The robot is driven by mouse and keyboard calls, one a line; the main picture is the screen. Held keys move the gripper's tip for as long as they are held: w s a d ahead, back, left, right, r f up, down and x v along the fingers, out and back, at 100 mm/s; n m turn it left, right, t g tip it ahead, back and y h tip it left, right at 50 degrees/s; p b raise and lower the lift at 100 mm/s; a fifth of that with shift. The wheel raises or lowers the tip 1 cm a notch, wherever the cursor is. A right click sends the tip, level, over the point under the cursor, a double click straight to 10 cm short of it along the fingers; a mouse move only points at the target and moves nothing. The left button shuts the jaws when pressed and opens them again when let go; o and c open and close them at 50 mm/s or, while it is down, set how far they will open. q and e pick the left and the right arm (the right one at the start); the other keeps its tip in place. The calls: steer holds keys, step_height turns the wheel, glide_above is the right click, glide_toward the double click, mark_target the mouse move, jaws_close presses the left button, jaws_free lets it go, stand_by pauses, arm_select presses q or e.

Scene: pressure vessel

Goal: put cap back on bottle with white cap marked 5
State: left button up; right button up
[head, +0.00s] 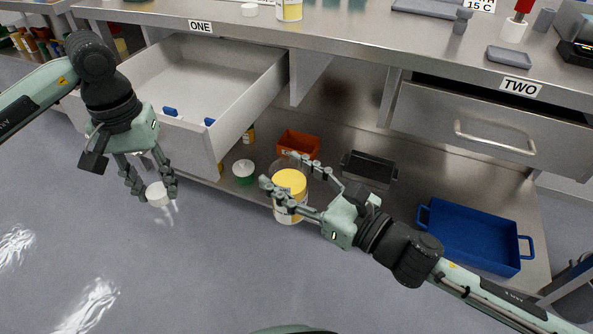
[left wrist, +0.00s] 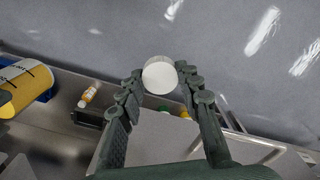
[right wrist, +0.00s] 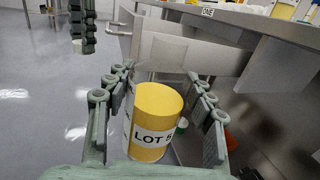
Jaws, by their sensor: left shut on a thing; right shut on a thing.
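My left gripper (head: 153,190) is shut on a white cap (head: 157,194), held over the grey floor in front of the open drawer. The cap also shows between the fingertips in the left wrist view (left wrist: 159,76); I cannot read a mark on it.
The open drawer (head: 205,85) under sign ONE juts out behind the cap. A lower shelf holds a green jar with white lid (head: 244,170), an orange bin (head: 298,143), a black bin (head: 369,168) and a blue tray (head: 468,236). The floor in front is clear.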

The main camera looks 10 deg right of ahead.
arm_select(q)
steer(key=w+d+r+n, duration=0.1)
steer(key=d+r, duration=0.2)
steer(key=d, duration=0.3)
steer(key=d+r+n, duration=0.1)
steer(key=d+r, duration=0.3)
steer(key=d, duration=0.2)
step_height(320, 180, up, 8)
steer(key=n, duration=0.3)
glide_above(288, 155)
steer(key=shift+f, duration=0.15)
steer(key=shift+f, duration=1.95)
steer(key=shift+f, duration=0.1)
steer(key=shift+f, duration=0.75)
steer(key=shift+f, duration=0.6)
